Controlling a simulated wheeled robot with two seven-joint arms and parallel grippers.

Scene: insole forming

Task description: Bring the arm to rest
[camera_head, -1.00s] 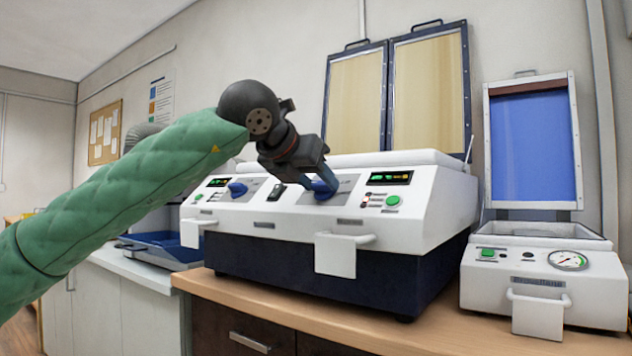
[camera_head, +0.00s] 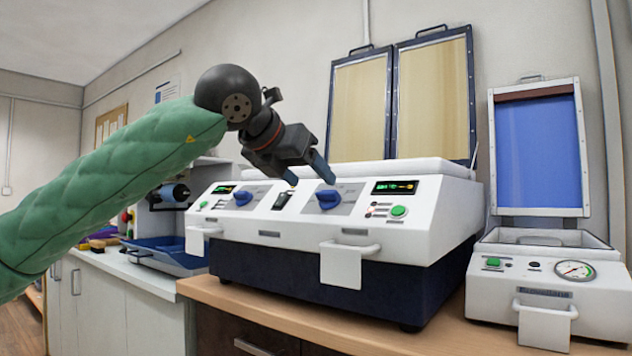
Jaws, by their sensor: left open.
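My left arm, in a green quilted sleeve (camera_head: 110,185), comes in from the left. My left gripper (camera_head: 311,180) is open and empty, in front of the white heating machine's (camera_head: 440,215) control panel. The left blue knob (camera_head: 243,198) is uncovered. My right gripper is out of view.
The machine's two lids (camera_head: 432,100) stand raised. A smaller white press (camera_head: 540,290) with a raised blue lid (camera_head: 537,150) and a gauge (camera_head: 575,270) stands to the right. A blue tray (camera_head: 165,255) lies on the left counter. Handles stick out from the machine fronts.

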